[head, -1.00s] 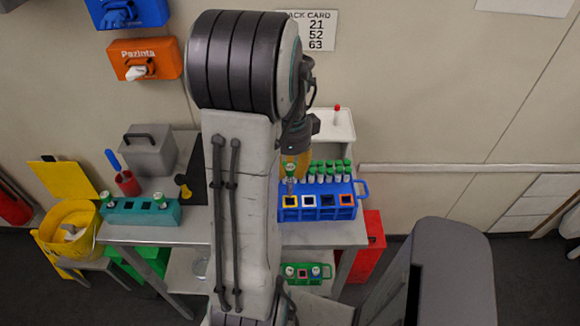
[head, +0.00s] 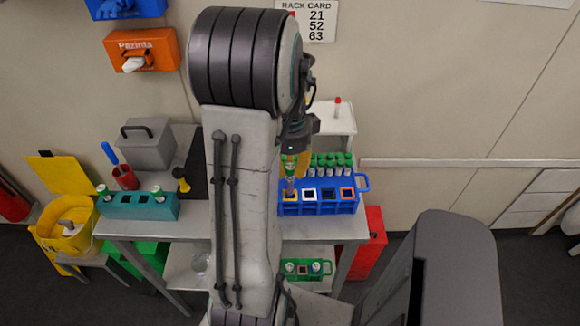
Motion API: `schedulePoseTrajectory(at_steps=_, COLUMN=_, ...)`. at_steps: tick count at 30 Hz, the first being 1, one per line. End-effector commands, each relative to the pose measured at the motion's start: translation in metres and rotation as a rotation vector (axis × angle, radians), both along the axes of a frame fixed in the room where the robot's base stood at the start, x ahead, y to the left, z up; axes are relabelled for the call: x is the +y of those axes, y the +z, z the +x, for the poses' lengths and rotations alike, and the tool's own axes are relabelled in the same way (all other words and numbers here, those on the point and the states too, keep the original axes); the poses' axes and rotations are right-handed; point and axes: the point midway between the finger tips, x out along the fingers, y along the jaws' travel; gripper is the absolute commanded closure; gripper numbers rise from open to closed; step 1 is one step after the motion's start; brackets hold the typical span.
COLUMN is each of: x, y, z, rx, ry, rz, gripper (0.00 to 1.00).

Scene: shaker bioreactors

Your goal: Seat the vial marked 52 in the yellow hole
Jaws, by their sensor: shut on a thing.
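The blue rack (head: 318,208) stands on the bench and has a row of square holes with coloured rims in front. The yellow-rimmed hole (head: 290,195) is at its left end. My gripper (head: 292,168) is partly hidden behind my arm and is shut on a green-capped vial (head: 289,185). The vial is upright, with its lower end at the yellow hole; I cannot tell how deep it is in. Its number is too small to read.
Several green-capped vials (head: 332,162) fill the rack's back rows. A teal rack (head: 140,207) with vials stands at the left and a green rack (head: 304,270) on the lower shelf. A white stand with a red-topped item (head: 338,104) is behind. My arm hides the bench's middle.

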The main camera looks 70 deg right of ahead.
Motion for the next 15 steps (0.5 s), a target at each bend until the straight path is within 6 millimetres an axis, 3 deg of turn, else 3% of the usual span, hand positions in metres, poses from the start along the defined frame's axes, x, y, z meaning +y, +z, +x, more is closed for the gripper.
schedulePoseTrajectory(at_steps=15, x=0.0001, y=-0.0076, z=0.0, rx=0.0, ry=0.0, rz=0.0, gripper=0.94)
